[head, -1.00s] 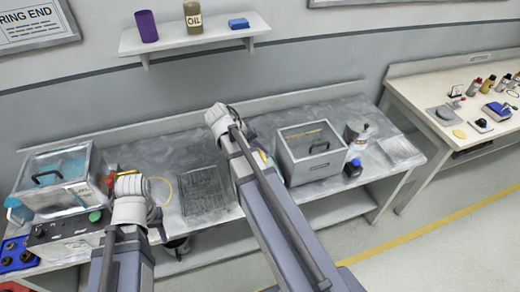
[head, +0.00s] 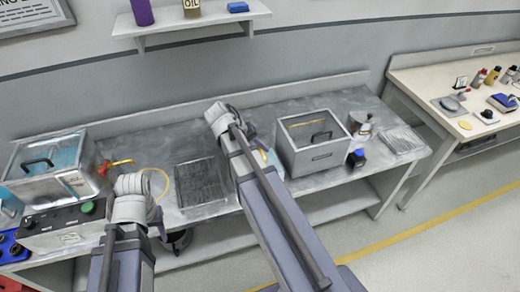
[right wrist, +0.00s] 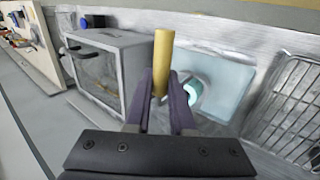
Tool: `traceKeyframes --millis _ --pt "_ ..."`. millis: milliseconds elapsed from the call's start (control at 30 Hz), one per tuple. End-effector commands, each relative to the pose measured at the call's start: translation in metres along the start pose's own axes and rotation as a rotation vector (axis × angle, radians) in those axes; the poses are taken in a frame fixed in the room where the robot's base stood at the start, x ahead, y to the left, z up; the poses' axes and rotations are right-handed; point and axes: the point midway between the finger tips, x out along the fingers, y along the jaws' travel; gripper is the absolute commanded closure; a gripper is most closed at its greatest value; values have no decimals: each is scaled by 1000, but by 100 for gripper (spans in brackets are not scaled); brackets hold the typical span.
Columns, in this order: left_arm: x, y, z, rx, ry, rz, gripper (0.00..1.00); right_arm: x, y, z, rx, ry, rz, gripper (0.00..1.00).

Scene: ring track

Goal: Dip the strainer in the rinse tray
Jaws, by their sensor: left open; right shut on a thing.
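My right gripper (right wrist: 162,88) is shut on an upright yellow rod (right wrist: 162,62), which looks like the strainer's handle; no mesh is clear. A pale blue shallow tray (right wrist: 222,78), possibly the rinse tray, lies on the bench just beyond and right of the rod in the right wrist view. A short teal-ended cylinder (right wrist: 194,90) shows over the tray; I cannot tell whether it belongs to the strainer. In the head view my arm mostly hides this tray (head: 262,158) and the right fingers. My left gripper (head: 160,222) is open, low by the bench's front edge.
A grey bin with a handle (head: 312,157) stands right of the pale tray, with a dark blue bottle (head: 356,158) beside it. A wire rack (head: 200,182) lies to the left. A box with a blue top (head: 50,168) and a control unit (head: 62,225) stand at far left.

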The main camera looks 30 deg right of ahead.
Motion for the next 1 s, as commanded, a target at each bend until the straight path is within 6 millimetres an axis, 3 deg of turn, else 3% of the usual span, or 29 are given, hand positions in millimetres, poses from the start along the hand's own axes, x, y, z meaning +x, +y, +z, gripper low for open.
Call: traceKeyframes --millis 1000 --pt "74 7 -4 0 0 0 50 62 -41 0 1 1 2 100"
